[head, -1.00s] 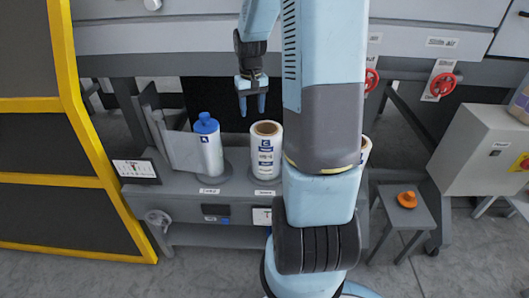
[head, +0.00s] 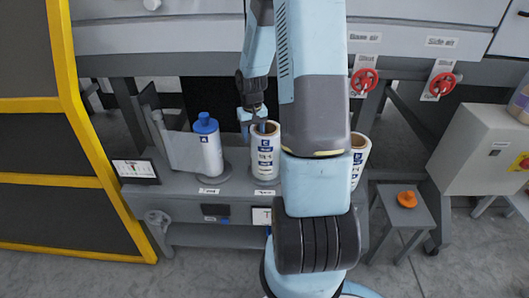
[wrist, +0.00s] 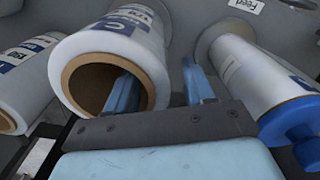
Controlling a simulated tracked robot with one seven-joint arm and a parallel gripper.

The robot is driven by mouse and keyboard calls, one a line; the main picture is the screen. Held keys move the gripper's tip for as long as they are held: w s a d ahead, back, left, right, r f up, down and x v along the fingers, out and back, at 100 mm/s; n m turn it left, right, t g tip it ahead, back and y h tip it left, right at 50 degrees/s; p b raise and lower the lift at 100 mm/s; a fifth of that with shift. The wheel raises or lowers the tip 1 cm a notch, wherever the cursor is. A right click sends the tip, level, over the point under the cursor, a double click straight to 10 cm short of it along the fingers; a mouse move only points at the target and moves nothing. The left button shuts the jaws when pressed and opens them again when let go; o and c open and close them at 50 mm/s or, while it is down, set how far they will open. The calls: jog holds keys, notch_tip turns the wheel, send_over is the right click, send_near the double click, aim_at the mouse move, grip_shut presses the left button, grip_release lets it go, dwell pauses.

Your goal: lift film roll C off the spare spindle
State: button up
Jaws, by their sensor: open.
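Film roll C (head: 266,160) stands upright on the grey bench in the middle of the head view, a white roll with a blue label and an open brown core. It is the large roll (wrist: 95,45) in the wrist view. My gripper (head: 256,128) is at its top end, pointing down. In the wrist view my gripper (wrist: 160,75) is open across the roll's wall: the left finger reaches into the core opening, the right finger is outside, beside the roll. Contact cannot be told. The spare spindle is hidden inside the roll.
Roll A (head: 208,150) with a blue cap (wrist: 295,120) stands close left of roll C. Another white roll (head: 359,160) stands to the right, partly behind my arm. An orange knob (head: 407,198) sits on a grey stand. Red valve wheels (head: 364,80) are above right.

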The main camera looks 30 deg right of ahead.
jog(key=shift+f, duration=1)
jog(key=shift+c, duration=0.4)
grip_shut()
